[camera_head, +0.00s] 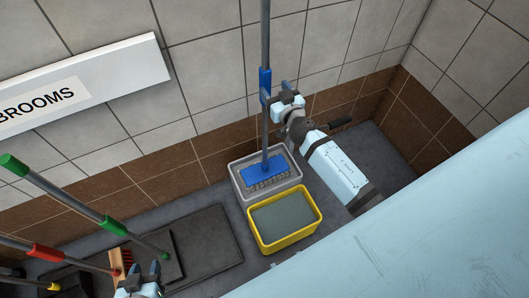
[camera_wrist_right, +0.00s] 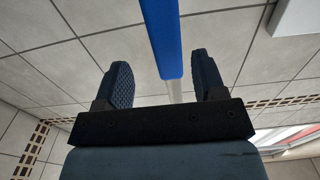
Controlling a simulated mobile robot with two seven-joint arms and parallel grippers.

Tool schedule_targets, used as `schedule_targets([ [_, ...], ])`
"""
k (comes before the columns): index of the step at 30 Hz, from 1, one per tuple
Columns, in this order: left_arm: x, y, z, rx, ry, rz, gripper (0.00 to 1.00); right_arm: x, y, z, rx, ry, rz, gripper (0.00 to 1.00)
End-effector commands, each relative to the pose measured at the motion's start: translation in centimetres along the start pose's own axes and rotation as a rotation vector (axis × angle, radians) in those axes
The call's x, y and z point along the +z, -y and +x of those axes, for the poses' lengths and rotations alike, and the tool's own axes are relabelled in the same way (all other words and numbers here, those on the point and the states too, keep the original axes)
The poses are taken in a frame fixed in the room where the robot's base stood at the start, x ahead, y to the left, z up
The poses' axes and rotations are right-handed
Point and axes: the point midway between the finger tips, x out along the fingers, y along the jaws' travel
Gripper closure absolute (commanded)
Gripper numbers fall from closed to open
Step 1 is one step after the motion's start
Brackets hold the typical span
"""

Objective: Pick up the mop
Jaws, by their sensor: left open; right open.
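The mop (camera_head: 266,130) stands upright with its blue head (camera_head: 262,177) in a grey bucket (camera_head: 238,188). Its grey pole has a blue grip (camera_head: 265,82) partway up. My right gripper (camera_head: 273,98) is open beside the lower end of that grip. In the right wrist view the blue grip (camera_wrist_right: 162,38) and grey pole run through the gap between the open fingers of my right gripper (camera_wrist_right: 162,78); I cannot tell whether they touch it. My left gripper (camera_head: 142,278) is open and empty at the bottom left, far from the mop.
A yellow bucket (camera_head: 258,236) stands just in front of the grey one. Several brooms with green, red and yellow grips lean at the left, near my left gripper; one has an orange-brown head (camera_head: 121,262). A "BROOMS" sign (camera_head: 120,66) is on the tiled wall behind.

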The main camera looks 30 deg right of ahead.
Motion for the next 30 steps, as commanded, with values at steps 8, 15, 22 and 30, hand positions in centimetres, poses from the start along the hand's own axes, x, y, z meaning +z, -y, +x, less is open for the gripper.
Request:
schedule_targets([
  [8,-0.5,0.0,-0.6,0.000,0.007,0.000,0.57,-0.7,0.7,3.1,-0.001,0.000,-0.001,0.36],
  [15,-1.0,0.0,-0.8,0.000,0.000,-0.001,0.57,-0.3,0.8,5.4,0.000,0.001,0.001,0.36],
  [22,-1.0,0.0,-0.8,0.000,-0.001,-0.001,0.57,-0.3,0.8,5.4,0.000,0.001,0.001,0.41],
  [30,-1.0,0.0,-0.8,0.000,0.000,-0.001,0.57,-0.5,0.8,5.4,0.000,-0.001,0.001,1.00],
])
